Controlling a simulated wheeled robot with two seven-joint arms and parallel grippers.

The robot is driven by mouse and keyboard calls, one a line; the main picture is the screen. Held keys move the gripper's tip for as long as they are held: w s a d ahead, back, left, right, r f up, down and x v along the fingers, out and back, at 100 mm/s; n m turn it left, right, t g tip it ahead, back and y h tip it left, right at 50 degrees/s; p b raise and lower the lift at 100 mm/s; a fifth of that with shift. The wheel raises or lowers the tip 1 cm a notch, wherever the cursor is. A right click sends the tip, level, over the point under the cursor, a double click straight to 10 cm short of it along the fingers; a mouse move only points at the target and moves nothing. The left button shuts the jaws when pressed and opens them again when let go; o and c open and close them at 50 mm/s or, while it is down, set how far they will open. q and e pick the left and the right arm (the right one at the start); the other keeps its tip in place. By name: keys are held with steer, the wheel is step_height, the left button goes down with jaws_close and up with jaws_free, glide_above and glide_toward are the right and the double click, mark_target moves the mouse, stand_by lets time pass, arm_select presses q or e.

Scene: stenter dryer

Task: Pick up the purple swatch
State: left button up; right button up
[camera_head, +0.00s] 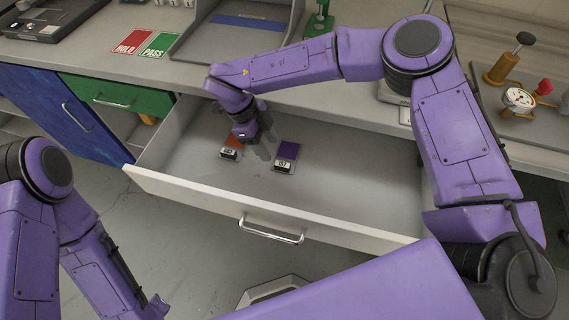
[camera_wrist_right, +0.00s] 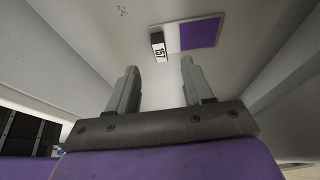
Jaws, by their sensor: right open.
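The purple swatch (camera_head: 287,151) lies flat on the floor of the open drawer (camera_head: 350,190), with a white label block at its near edge. It also shows in the right wrist view (camera_wrist_right: 201,34), beyond the fingertips, with its numbered label at its left end. My right gripper (camera_head: 264,150) points down into the drawer, just left of the purple swatch. In the right wrist view its two fingers (camera_wrist_right: 160,75) are apart with nothing between them. An orange swatch (camera_head: 233,143) with its own label lies left of the gripper, partly hidden by it. My left gripper (camera_head: 150,307) is low at the left, its fingers not clearly shown.
The drawer's front panel (camera_head: 200,197) and side walls surround the swatches. Its right half is empty. On the counter above are a red HOLD card (camera_head: 131,42), a green PASS card (camera_head: 158,44), a grey tray (camera_head: 225,40) and a gauge (camera_head: 518,99).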

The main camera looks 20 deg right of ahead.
mark_target(282, 164)
steer(key=x, duration=0.3)
steer(key=p+x, duration=0.1)
steer(key=x, duration=0.3)
steer(key=shift+s+d+f, duration=0.2)
steer(key=shift+s+d, duration=0.1)
jaws_close()
